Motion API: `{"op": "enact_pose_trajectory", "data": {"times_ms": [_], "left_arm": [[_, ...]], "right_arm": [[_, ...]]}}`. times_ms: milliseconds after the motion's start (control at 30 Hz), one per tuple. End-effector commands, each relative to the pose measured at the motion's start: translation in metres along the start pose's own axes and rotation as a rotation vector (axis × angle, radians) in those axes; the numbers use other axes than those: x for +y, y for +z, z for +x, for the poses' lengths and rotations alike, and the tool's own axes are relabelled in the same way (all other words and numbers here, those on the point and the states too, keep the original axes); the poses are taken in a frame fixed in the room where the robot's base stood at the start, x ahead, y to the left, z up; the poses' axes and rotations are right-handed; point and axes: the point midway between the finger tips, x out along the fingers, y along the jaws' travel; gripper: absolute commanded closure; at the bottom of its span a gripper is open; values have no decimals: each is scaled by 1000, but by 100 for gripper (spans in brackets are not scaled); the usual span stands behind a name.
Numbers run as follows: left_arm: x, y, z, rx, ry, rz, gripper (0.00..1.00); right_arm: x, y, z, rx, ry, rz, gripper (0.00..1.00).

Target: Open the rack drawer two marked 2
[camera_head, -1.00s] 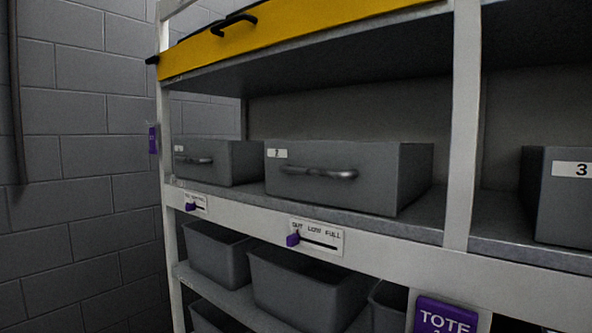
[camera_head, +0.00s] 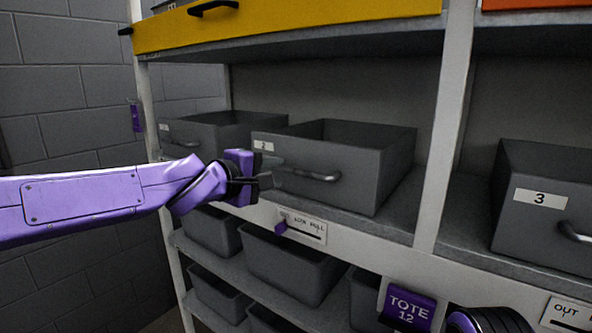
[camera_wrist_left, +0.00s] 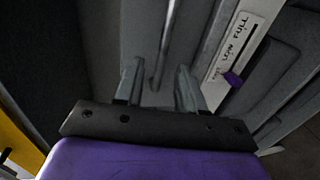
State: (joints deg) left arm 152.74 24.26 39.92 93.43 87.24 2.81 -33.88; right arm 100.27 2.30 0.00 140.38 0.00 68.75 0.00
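The grey drawer (camera_head: 352,168) with a small white label marked 2 (camera_head: 263,146) sits on the middle shelf in the head view. Its metal bar handle (camera_head: 318,177) is on the front face. My left gripper (camera_head: 268,180) is at the left end of this handle and hides part of the drawer front. In the left wrist view my left gripper (camera_wrist_left: 158,88) has its two fingers apart, and the handle bar (camera_wrist_left: 165,48) lies between and beyond them. Whether the fingers touch it cannot be told. My right gripper's fingers are not visible.
Another grey drawer (camera_head: 205,130) is at left. A yellow-fronted drawer (camera_head: 300,27) is above. A purple slider (camera_head: 281,228) is on the shelf edge; grey totes (camera_head: 290,265) sit below.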

Motion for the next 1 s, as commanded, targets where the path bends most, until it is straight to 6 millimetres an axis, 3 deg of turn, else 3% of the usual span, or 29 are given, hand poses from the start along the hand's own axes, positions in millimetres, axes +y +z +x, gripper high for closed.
{"op": "enact_pose_trajectory", "data": {"times_ms": [200,400,733,767,867,1000], "left_arm": [[-1,1,51,0,-8,2,61],[-1,0,83,0,-7,0,61],[-4,0,92,1,-6,0,61],[-4,0,91,1,-6,0,64],[-5,0,91,1,-6,0,97],[-5,0,91,1,-7,0,100]], "right_arm": [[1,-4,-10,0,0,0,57],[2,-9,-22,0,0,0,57],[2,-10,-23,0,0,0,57],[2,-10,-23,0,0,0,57],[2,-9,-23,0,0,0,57],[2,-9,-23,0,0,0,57]]}}
